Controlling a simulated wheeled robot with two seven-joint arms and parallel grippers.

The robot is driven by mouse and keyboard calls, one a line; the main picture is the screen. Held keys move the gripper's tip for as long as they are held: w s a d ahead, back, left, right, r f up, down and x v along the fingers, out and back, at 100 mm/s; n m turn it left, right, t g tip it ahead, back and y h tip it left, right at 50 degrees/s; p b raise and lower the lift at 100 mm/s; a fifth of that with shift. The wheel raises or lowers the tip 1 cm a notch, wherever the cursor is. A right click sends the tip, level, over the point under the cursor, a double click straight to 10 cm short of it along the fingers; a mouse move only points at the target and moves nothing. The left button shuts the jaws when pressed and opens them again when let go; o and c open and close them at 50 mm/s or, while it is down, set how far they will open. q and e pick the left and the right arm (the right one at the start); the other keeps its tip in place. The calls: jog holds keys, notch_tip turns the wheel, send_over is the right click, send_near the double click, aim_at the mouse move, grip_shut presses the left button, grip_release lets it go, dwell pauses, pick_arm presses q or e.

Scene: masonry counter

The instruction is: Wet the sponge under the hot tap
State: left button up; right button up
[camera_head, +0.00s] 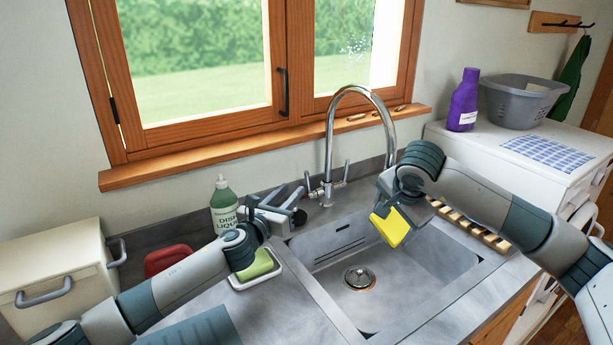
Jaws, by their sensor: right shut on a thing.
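The yellow sponge (390,229) is held by my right gripper (388,212), which is shut on it above the right part of the sink basin (335,285). The chrome tap (329,140) stands behind the basin, its spout arching right and down behind my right gripper. The spout's end is hidden, and I see no running water. The tap has a left lever (309,184) and a right lever (347,170). My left gripper (294,203) is just left of the left lever, its fingers apart and empty. I cannot tell whether it touches the lever.
A green dish liquid bottle (224,208) stands behind my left forearm. A white dish (238,286) with a green block (257,265) is left of the basin. A wooden slatted rack (470,226) lies right of the basin. A purple bottle (463,102) and grey tub (520,105) are farther right.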

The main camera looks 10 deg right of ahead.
aim_at(306, 176)
pick_arm(q)
jog(key=x, duration=0.8)
jog(key=shift+d, duration=0.1)
jog(key=shift+x, duration=1.45)
grip_shut()
